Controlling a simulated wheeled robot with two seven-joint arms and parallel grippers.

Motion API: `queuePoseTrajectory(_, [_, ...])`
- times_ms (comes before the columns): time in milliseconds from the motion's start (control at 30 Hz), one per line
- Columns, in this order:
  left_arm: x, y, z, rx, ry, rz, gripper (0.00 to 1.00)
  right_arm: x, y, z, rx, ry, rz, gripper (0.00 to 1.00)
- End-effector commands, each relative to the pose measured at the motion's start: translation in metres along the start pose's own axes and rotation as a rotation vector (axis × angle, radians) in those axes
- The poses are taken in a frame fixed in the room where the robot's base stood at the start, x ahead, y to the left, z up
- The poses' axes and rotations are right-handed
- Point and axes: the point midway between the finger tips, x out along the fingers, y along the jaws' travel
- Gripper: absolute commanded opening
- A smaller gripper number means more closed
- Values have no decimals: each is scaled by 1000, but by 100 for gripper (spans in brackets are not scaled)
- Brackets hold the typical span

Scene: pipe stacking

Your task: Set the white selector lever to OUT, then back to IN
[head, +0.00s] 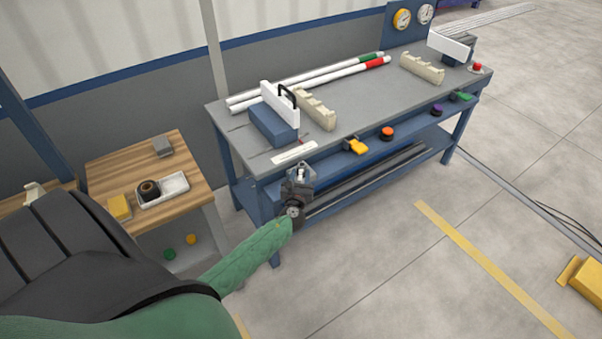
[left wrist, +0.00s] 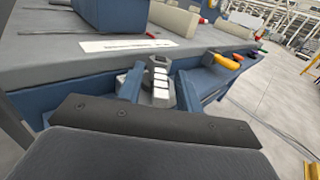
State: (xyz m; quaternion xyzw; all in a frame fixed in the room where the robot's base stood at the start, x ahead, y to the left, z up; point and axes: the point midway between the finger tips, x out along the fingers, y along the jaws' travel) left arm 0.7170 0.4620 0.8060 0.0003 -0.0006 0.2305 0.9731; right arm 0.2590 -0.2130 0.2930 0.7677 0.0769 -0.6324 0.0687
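My left gripper (head: 299,178) is at the front edge of the grey workbench (head: 345,112), near its left corner and just below a white label strip (head: 293,154). In the left wrist view, a small grey-and-white segmented piece (left wrist: 161,84) stands between two blue finger-like parts. I cannot tell whether it is the white selector lever or part of the gripper, nor whether the gripper is shut on it. No IN or OUT marking is readable. The label strip also shows in the left wrist view (left wrist: 128,45). My right gripper is not in view.
A yellow handle (head: 357,146), orange knob (head: 387,132), purple knob (head: 437,110) and green handle (head: 462,97) line the bench front, right of the gripper. A blue block (head: 272,125), cream racks and white pipes (head: 300,84) lie on top. A wooden side table (head: 112,172) stands left.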

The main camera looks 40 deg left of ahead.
Motion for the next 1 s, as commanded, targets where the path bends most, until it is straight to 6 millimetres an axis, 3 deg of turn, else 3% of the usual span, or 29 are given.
queuePoseTrajectory(200, [-33, 0, -3, -1, 0, -1, 35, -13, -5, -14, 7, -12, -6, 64])
queuePoseTrajectory(400, [-49, 0, -1, -1, -1, 1, 35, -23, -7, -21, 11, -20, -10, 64])
queuePoseTrajectory(1000, [-52, 0, 0, 0, -1, 1, 35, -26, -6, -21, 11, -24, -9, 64])
